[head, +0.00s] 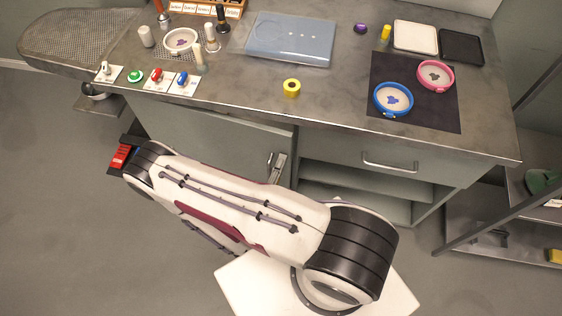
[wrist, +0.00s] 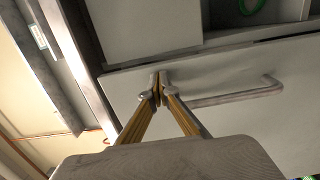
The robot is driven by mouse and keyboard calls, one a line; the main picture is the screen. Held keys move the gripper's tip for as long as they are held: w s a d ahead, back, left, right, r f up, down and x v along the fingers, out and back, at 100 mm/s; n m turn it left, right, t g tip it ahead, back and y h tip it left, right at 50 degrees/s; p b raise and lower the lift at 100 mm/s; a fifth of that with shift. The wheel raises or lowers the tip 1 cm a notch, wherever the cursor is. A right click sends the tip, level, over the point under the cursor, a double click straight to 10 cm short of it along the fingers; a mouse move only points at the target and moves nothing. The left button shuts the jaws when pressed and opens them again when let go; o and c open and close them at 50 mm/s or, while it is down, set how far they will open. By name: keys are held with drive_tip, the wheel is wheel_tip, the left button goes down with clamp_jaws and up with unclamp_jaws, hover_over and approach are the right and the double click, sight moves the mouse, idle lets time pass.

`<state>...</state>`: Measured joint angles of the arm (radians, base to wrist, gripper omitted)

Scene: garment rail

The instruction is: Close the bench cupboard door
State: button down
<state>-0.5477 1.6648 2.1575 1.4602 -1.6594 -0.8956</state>
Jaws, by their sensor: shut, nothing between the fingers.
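The grey-green cupboard door (head: 225,145) is at the left of the bench front in the head view, partly covered by my arm. Its handle (head: 272,161) shows near the right edge of the panel. How far the door stands from the bench frame cannot be told clearly. In the wrist view, my gripper (wrist: 158,88) is shut and empty, its fingertips close to a pale panel (wrist: 150,110). A bar handle (wrist: 238,97) on that panel lies just right of the fingertips. Whether the fingertips touch the panel is unclear. In the head view the fingertips are hidden.
The bench top (head: 330,105) carries a blue folder (head: 290,40), yellow tape (head: 292,87), and two hoops on a dark mat (head: 440,115). A drawer (head: 345,157) and open shelves (head: 370,187) are right of the door. A low rack (head: 500,235) stands at right.

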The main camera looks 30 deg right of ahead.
drive_tip(key=shift+x, duration=2.7)
drive_tip(key=shift+w+d+r, duration=0.2)
drive_tip(key=shift+w+d, duration=0.2)
drive_tip(key=shift+d, duration=0.1)
drive_tip(key=shift+s, duration=0.15)
approach(284, 153)
drive_tip(key=shift+d+f, duration=0.35)
idle(0.5)
